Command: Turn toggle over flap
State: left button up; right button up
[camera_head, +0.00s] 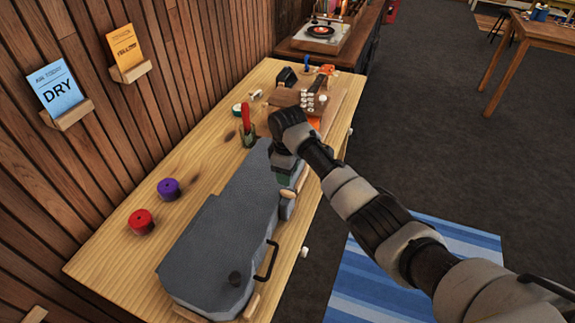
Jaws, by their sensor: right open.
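A grey soft-looking instrument case (222,235) lies closed along the wooden bench, its narrow end away from me. A small brown tab (288,194), possibly the flap, shows on its right side near the narrow end. A rounded grey-brown piece (286,210) sits just below it; I cannot tell whether this is the toggle. My right gripper (284,176) is over the narrow end of the case, close to the tab. It is open, pointing down, its fingertips partly hidden and contact unclear. My left gripper is out of view.
A dark handle (268,262) sticks out from the case's right side.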

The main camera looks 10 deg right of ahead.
jog(key=shift+r, duration=1.45)
